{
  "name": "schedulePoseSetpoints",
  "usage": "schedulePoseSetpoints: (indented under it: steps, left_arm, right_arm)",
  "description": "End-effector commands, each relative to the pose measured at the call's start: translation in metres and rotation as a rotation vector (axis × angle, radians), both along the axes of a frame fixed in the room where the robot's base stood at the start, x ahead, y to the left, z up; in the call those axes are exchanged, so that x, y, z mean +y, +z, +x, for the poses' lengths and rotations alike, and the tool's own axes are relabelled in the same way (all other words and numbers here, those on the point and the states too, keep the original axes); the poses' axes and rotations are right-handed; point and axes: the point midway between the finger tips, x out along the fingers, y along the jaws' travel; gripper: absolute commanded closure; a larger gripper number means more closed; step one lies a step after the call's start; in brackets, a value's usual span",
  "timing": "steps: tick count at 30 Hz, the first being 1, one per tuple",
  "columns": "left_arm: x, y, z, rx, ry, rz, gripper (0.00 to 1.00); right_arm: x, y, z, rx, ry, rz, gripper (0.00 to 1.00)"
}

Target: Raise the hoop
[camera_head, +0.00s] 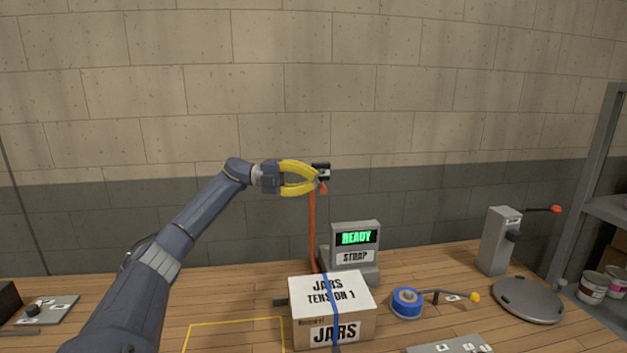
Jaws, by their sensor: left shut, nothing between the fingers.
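An orange upright bar (312,230), which may be the hoop seen edge-on, rises behind the white-topped box of jars (331,289). A small black piece (321,166) with a red tip is at its top. My left gripper (316,178) has yellow curved fingers. It is shut and empty, with its fingertips right beside the black piece; I cannot tell whether they touch. The fingers hide part of the bar's upper end. A blue strap runs over the box, labelled "JARS TENSION 1". My right gripper is not in view.
A grey strap machine (359,266) with a green "READY" screen stands behind the box. To the right are a blue reel (407,302) with a yellow-knobbed lever, a round grey plate (527,300) and a grey post (496,242) with a red-knobbed lever. A yellow outline marks bare table at front left.

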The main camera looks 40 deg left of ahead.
Motion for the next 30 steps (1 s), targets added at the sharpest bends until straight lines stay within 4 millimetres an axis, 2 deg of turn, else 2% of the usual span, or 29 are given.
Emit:
schedulePoseSetpoints:
  steps: [1, 5, 15, 22, 30]
  left_arm:
    - [0.016, 0.005, 0.005, -0.015, 0.050, 0.004, 1.00]
    - [0.025, 0.006, -0.002, -0.013, 0.048, 0.006, 1.00]
    - [0.063, 0.007, -0.037, -0.009, 0.025, 0.005, 1.00]
    - [0.080, 0.006, -0.054, -0.005, 0.012, 0.005, 1.00]
    - [0.084, 0.006, -0.059, -0.005, 0.005, 0.003, 1.00]
  right_arm:
    - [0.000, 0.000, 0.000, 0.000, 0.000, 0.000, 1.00]
    - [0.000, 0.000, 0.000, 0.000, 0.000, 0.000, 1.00]
    - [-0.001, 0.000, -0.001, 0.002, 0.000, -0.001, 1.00]
    - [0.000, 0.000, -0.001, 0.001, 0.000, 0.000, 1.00]
    - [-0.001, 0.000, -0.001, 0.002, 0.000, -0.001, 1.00]
